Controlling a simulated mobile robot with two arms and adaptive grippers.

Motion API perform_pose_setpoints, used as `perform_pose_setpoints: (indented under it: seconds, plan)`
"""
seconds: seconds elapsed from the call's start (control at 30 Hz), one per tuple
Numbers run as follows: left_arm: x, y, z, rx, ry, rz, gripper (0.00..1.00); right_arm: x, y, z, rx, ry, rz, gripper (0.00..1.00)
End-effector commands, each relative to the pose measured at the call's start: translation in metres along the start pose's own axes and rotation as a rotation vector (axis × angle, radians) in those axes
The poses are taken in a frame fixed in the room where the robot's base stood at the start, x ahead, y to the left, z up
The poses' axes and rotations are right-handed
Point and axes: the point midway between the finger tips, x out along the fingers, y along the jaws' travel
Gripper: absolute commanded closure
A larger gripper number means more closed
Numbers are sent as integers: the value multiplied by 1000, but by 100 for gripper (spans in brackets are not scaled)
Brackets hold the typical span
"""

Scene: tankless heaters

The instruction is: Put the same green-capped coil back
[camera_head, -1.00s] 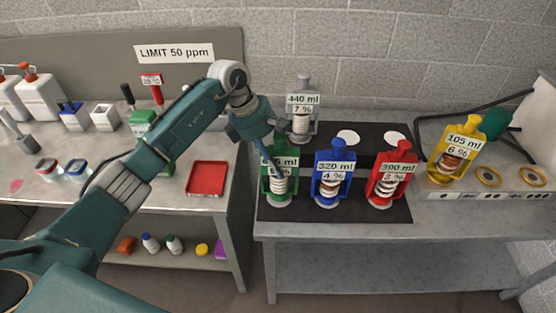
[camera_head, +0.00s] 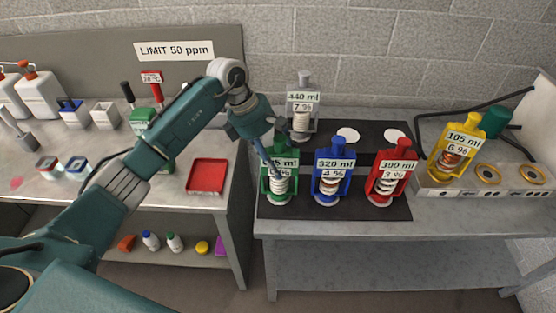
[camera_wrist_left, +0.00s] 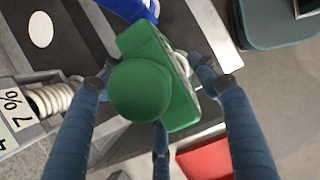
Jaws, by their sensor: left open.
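The green-capped coil (camera_head: 278,186) stands upright at the left of the front row on the black mat (camera_head: 327,214), with white rings in a green frame and a partly hidden label. In the left wrist view its green cap (camera_wrist_left: 140,88) sits below and between my blue fingers. My left gripper (camera_head: 268,158) is open just above and around the cap. In the left wrist view the fingers (camera_wrist_left: 152,85) look apart from the cap, though contact at the far side cannot be told. My right gripper is not in view.
A blue coil (camera_head: 332,172) and a red coil (camera_head: 389,172) stand to the right. A grey coil (camera_head: 301,112) stands behind. Two white discs (camera_head: 348,135) on the back mat are bare. A yellow unit (camera_head: 455,150) sits farther right. A red tray (camera_head: 207,176) lies left.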

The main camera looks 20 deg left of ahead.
Motion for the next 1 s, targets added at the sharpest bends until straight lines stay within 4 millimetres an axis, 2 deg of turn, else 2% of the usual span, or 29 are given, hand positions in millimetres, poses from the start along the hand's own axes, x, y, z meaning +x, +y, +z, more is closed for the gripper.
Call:
perform_pose_setpoints:
  seconds: [0.3,0.5,0.7,1.0]
  plan:
    - [-66,2,-1,1,1,7,40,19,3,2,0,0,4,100]
    - [-98,1,-1,1,1,4,40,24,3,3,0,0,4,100]
    - [-111,0,-1,0,2,2,40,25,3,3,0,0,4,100]
    - [-111,0,0,0,1,1,40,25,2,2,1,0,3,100]
